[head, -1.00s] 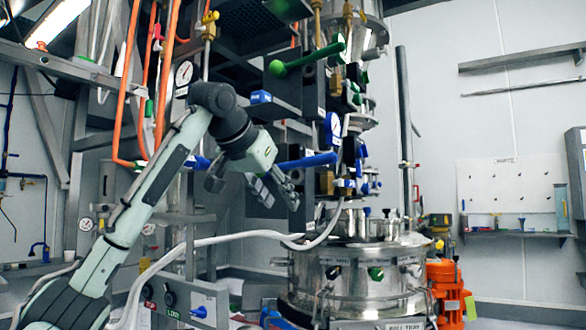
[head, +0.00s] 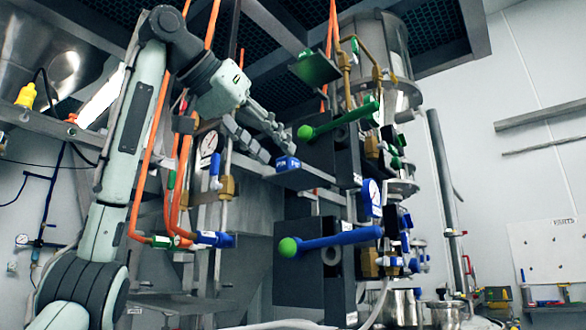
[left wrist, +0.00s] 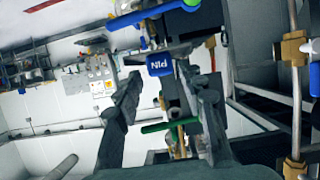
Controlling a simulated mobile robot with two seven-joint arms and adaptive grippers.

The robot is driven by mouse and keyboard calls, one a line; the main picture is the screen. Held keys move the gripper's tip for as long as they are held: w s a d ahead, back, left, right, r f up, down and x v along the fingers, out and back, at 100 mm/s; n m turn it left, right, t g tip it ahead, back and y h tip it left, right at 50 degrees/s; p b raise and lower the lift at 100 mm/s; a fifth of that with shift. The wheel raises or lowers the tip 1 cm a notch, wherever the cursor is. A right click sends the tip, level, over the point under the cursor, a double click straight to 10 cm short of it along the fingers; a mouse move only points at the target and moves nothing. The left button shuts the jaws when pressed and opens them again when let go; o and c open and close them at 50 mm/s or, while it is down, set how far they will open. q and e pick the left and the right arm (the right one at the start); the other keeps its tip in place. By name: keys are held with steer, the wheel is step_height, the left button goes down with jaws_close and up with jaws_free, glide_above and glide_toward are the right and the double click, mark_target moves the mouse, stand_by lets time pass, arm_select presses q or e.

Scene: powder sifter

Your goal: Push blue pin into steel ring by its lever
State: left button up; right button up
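A small blue block labelled PIN (head: 287,164) sits on a grey bracket; it also shows in the left wrist view (left wrist: 160,65). A green lever (head: 345,119) with a green ball end is just above and right of it. A blue lever (head: 335,240) with a green ball end is lower down. Grey rings show in the dark blocks behind the levers, one by the blue lever (head: 331,256); I cannot tell which is the steel ring. My left gripper (head: 276,146) is open and empty, its fingertips close to the PIN block, which appears between the fingers in the wrist view (left wrist: 168,88).
Orange hoses (head: 153,150) and a pressure gauge (head: 208,143) stand beside my left arm. A metal vessel (head: 385,45) and overhead beams crowd the space above.

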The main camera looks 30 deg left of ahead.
mark_target(282, 157)
arm_select(q)
steer(key=x, duration=0.4)
steer(key=shift+r, duration=0.1)
jaws_close()
arm_select(e)
steer(key=shift+f, duration=0.7)
arm_select(q)
steer(key=shift+r, duration=0.15)
